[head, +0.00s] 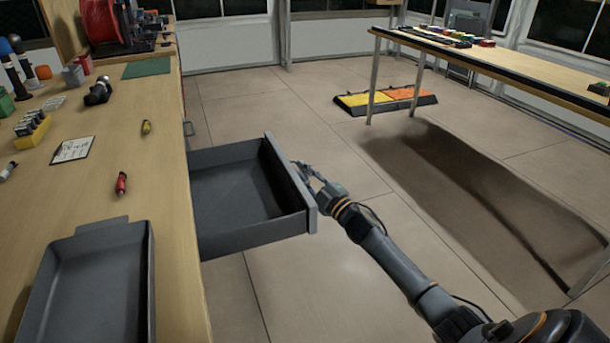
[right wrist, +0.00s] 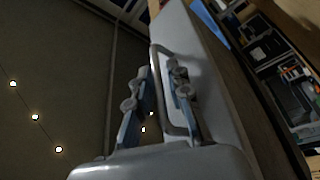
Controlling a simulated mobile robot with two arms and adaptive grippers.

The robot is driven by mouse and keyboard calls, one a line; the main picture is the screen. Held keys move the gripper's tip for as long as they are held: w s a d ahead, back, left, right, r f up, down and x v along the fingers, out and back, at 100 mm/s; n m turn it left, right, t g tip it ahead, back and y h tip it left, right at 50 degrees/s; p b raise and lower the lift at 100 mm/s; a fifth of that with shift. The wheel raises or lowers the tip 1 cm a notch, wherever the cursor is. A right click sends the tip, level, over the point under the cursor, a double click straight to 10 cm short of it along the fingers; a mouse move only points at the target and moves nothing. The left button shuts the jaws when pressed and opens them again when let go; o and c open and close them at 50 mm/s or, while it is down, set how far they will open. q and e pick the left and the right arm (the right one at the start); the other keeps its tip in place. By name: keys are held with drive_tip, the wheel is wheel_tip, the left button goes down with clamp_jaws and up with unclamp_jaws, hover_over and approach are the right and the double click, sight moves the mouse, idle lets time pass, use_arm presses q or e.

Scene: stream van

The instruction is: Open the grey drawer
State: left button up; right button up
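The grey drawer (head: 250,225) is pulled well out of the wooden workbench in the head view, and the part of its inside that shows is empty. My right gripper (head: 308,175) is at the outer side of its front panel. In the right wrist view, the drawer's metal bar handle (right wrist: 158,85) runs between the two fingers of my right gripper (right wrist: 157,72). The fingers stand apart, with one between the bar and the front panel and gaps beside the bar. My left gripper is not in view.
A grey tray (head: 95,285) sits on the workbench (head: 165,215), with a red screwdriver (head: 121,183), a notepad (head: 73,149) and other tools. The floor beside the drawer is clear. Another table (head: 500,65) stands at right, near a yellow and orange floor mat (head: 385,99).

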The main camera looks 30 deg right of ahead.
drive_tip(key=v, duration=1.2)
drive_tip(key=shift+f, duration=0.1)
